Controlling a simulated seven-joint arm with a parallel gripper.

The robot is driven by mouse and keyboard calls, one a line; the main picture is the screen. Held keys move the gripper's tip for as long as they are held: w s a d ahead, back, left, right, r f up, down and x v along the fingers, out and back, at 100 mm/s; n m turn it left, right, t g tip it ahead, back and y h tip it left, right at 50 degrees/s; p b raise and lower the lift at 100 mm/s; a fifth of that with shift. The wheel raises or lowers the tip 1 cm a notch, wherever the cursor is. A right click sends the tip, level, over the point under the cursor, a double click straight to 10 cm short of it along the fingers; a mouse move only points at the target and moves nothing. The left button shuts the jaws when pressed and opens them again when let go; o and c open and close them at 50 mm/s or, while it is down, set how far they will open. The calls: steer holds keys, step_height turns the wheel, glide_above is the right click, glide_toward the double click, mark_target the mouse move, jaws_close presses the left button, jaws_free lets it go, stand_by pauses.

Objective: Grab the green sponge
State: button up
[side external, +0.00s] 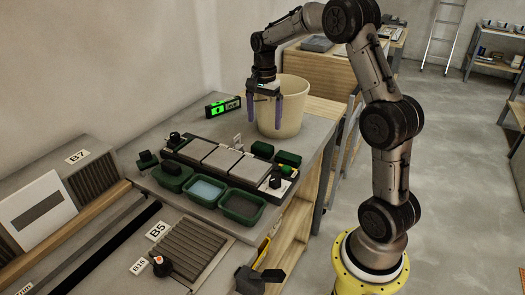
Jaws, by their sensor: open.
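My gripper (264,111) is open and empty, with purple fingers pointing down, in front of the upper left part of a cream bucket as seen here. Two dark green blocks lie at the right end of the tile row: one farther back (262,149) and one nearer (288,159). Another small green piece with a dark top (147,160) lies at the left of the row. I cannot tell for sure which of these is the green sponge. All of them are apart from my gripper, which is higher up.
The cream bucket (292,108) stands at the table's back right. A level with a lit green display (222,106) is left of it. Grey tiles (221,159) lie in a row, with green trays (242,207) in front, one holding bluish content. Ribbed panels and labels lie nearer.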

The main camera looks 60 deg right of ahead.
glide_above(262, 145)
steer(key=f, duration=0.4)
steer(key=shift+s+d+f, duration=0.15)
steer(key=shift+d+f, duration=0.15)
steer(key=shift+a+f, duration=0.15)
steer(key=shift+f, duration=1.2)
steer(key=shift+a+f, duration=0.15)
steer(key=shift+f, duration=1.2)
steer(key=c, duration=1.1)
steer(key=shift+r, duration=0.15)
